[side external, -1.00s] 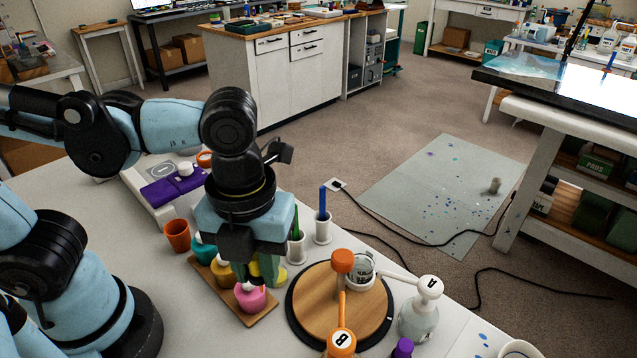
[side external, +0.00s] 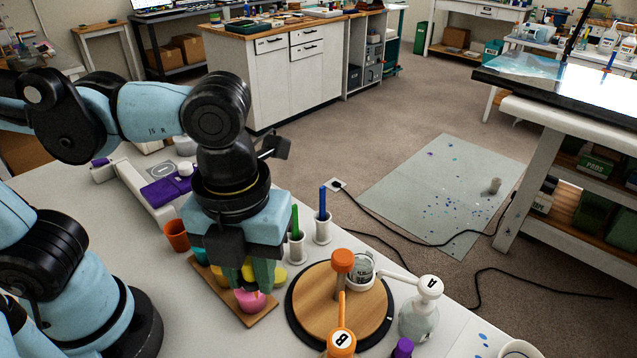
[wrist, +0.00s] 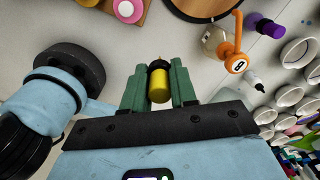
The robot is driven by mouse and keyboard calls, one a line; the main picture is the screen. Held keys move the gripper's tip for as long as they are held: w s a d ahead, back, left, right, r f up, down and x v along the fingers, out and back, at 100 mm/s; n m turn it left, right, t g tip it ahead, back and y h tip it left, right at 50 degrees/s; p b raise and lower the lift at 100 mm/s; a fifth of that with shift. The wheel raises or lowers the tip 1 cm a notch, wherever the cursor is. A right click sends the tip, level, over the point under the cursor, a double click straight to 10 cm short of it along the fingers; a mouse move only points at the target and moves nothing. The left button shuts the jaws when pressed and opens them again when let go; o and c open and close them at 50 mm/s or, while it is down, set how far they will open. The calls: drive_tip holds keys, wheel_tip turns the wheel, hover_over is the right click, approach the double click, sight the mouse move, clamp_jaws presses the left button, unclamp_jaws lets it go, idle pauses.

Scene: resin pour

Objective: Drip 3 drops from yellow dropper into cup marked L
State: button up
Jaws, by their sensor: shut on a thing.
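My gripper (side external: 248,276) is low over the wooden dropper rack (side external: 262,314) in the side view. In the wrist view its green fingers (wrist: 159,86) are shut on the yellow dropper (wrist: 159,84), whose yellow bulb shows between them. A pink pot (side external: 249,300) stands in front of the fingers. Several white cups (wrist: 297,52) show at the right of the wrist view. I cannot read an L on any of them.
A round wooden turntable (side external: 318,305) stands right of the rack, with a glass beaker (side external: 361,267) at its rim. Pump bottles A (side external: 418,318) and B (side external: 341,343) are close by. Green and blue pens stand in white holders (side external: 323,232) behind. An orange cup (side external: 176,235) is left.

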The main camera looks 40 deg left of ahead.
drive_tip(key=r, duration=0.5)
drive_tip(key=shift+w+r, duration=0.15)
drive_tip(key=shift+w, duration=0.05)
drive_tip(key=w+d, duration=0.3)
drive_tip(key=w, duration=1.5)
wheel_tip(320, 180, down, 9)
drive_tip(key=shift+s, duration=0.25)
drive_tip(key=shift+d, duration=0.1)
drive_tip(key=shift+o, duration=1.3)
clamp_jaws()
